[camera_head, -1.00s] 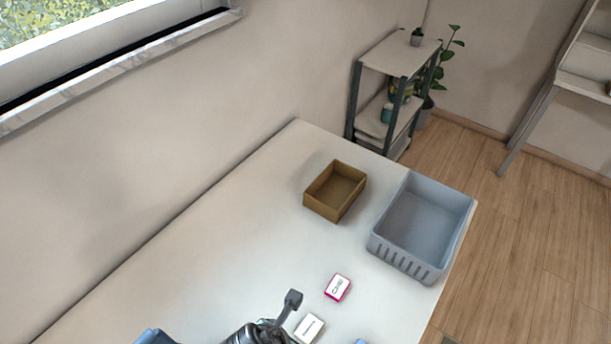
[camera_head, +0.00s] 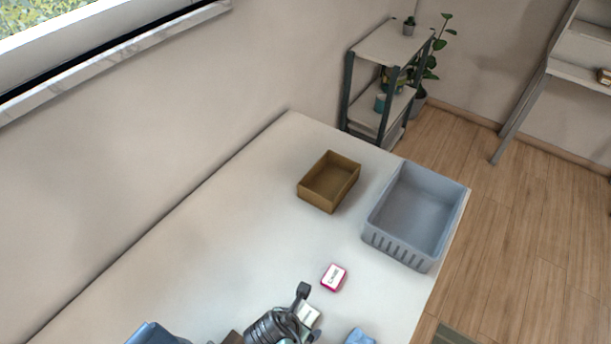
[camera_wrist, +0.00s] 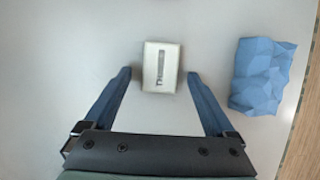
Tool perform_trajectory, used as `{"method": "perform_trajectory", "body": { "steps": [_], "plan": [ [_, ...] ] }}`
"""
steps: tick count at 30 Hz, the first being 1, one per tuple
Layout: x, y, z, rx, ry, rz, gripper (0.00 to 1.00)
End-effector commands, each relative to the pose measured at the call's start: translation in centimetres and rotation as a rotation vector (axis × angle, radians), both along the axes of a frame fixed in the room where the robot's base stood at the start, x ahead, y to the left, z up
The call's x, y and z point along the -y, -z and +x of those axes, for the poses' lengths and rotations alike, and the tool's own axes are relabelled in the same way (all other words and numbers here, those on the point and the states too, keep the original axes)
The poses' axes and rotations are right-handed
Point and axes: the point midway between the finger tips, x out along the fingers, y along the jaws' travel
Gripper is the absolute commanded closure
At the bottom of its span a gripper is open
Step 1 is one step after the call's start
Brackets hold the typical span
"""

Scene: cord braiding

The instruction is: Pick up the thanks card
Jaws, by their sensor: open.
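A small white box-like card (camera_wrist: 161,52) with a dark label lies on the table in the wrist view; the label seems to start with T, but I cannot read it surely. My gripper (camera_wrist: 160,74) is open, its two blue fingers to the left and right of the card's near end, with nothing held. I cannot tell how high the fingertips are above the table. In the head view the white card (camera_head: 309,313) is partly hidden by my arm. A second card with a pink edge (camera_head: 334,277) lies just beyond it, its print too small to read.
A crumpled blue object (camera_wrist: 262,76) lies right of the white card, near the table edge. A brown open box (camera_head: 329,182) and a grey-blue basket (camera_head: 415,216) stand farther back. The table (camera_head: 215,235) left of them is clear.

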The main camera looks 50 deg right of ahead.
Motion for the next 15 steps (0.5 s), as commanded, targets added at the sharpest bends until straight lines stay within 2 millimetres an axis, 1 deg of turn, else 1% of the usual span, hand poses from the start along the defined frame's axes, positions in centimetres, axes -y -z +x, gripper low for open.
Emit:
{"method": "perform_trajectory", "body": {
  "steps": [4,5,9,11,12,14,15],
  "plan": [
    [0.01,-0.03,0.01,0.0,0.0,0.0,0.1],
    [0.01,-0.04,0.01,0.0,0.0,0.0,0.14],
    [0.0,-0.04,0.01,0.0,0.0,0.0,0.39],
    [0.0,-0.04,0.01,0.0,0.0,0.0,0.5],
    [0.0,-0.05,0.01,0.0,0.0,0.0,0.57],
    [-0.01,-0.05,0.01,0.0,0.0,0.0,0.68],
    [-0.01,-0.05,0.01,0.0,0.0,0.0,0.75]
  ]
}}
